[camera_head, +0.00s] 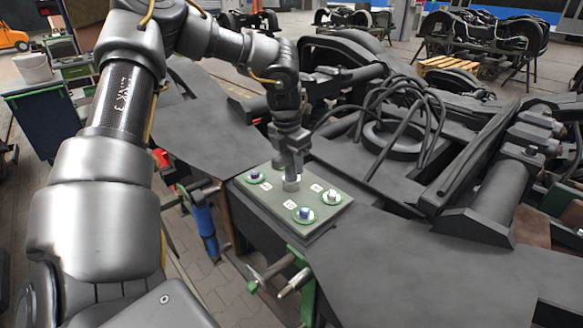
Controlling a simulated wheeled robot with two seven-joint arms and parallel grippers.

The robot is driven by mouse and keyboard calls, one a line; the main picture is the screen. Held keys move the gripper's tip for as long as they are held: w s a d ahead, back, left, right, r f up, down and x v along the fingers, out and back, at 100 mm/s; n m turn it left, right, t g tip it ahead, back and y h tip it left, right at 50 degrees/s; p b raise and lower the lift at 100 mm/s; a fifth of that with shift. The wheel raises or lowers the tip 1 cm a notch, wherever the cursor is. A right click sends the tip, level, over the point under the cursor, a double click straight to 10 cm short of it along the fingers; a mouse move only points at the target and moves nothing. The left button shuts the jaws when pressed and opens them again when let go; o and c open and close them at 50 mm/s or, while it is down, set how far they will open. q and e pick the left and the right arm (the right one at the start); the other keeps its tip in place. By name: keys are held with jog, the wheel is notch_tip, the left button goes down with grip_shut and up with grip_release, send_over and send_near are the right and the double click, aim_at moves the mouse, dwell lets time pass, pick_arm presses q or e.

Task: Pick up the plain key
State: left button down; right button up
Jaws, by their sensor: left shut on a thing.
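A green board (277,205) lies on the dark metal surface and bears several small round pieces and white number labels. My left gripper (290,173) points down over the board's far middle. It is shut on a small plain grey cylinder (291,185), which looks like the plain key. The fingers hide part of it, and I cannot tell whether it still touches the board. A purple-topped key (254,174) stands at the board's left, a blue-topped one (304,212) at the near side and a white-topped one (332,195) at the right. My right gripper is not in view.
Dark bogie parts with looped cables (395,125) stand right of the board. A green clamp (300,285) and a blue cylinder (205,222) are below its near edge. The dark plate (400,265) at front right is clear.

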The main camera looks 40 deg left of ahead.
pick_arm(q)
jog(key=shift+w+r, duration=0.1)
jog(key=shift+r, duration=0.4)
notch_tip(320, 180, up, 2)
jog(key=shift+d+r+b, duration=0.15)
jog(key=shift+b, duration=0.7)
jog(key=s+d+r+b, duration=0.5)
jog(key=s+d+r, duration=0.3)
jog(key=s, duration=0.3)
jog(key=shift+d+r, duration=0.4)
jog(key=shift+r, duration=0.45)
